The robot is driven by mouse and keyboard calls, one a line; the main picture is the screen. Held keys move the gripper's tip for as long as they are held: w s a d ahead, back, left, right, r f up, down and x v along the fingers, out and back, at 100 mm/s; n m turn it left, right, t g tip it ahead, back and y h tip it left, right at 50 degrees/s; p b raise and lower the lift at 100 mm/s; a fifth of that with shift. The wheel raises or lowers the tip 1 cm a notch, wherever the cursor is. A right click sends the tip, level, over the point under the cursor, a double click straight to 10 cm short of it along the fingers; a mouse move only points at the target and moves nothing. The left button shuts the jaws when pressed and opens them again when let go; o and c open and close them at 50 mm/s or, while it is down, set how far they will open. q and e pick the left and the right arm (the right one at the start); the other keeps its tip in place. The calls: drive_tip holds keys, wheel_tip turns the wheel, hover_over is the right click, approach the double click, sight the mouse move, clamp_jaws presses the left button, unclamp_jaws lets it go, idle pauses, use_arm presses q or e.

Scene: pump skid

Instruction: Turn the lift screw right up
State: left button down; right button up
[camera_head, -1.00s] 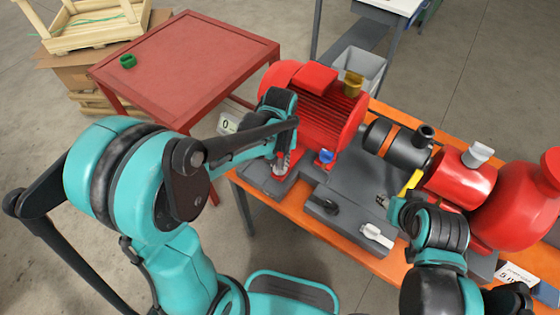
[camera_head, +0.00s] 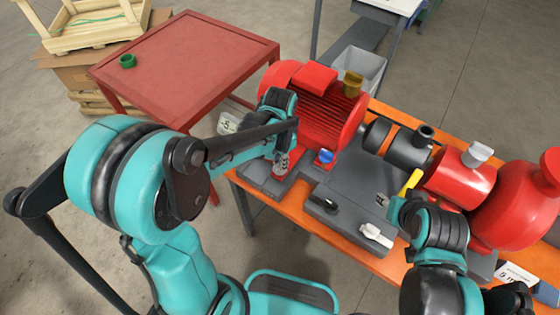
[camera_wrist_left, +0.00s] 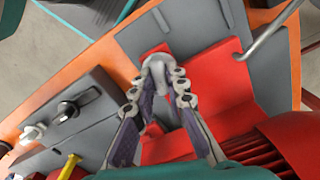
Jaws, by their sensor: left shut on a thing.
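The lift screw (camera_wrist_left: 157,62) shows in the left wrist view as a rounded pale grey head at the edge of a red foot plate. My left gripper (camera_wrist_left: 160,80) is shut on it, one finger on each side. In the head view, my left gripper (camera_head: 281,163) reaches down beside the front left foot of the red motor (camera_head: 315,105); its fingers and arm hide most of the screw there. My right gripper (camera_head: 384,203) is near the grey base in front of the pump; its fingers are too small to judge.
A white sign (camera_head: 228,123) with a figure stands left of the motor. A blue knob (camera_head: 326,156), a black handle (camera_head: 324,203) and a white handle (camera_head: 376,235) sit on the skid.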

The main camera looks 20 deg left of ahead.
use_arm(q)
drive_tip(key=shift+m, duration=1.1)
drive_tip(key=c, duration=1.5)
unclamp_jaws()
drive_tip(key=shift+c, duration=0.2)
wheel_tip(320, 180, up, 12)
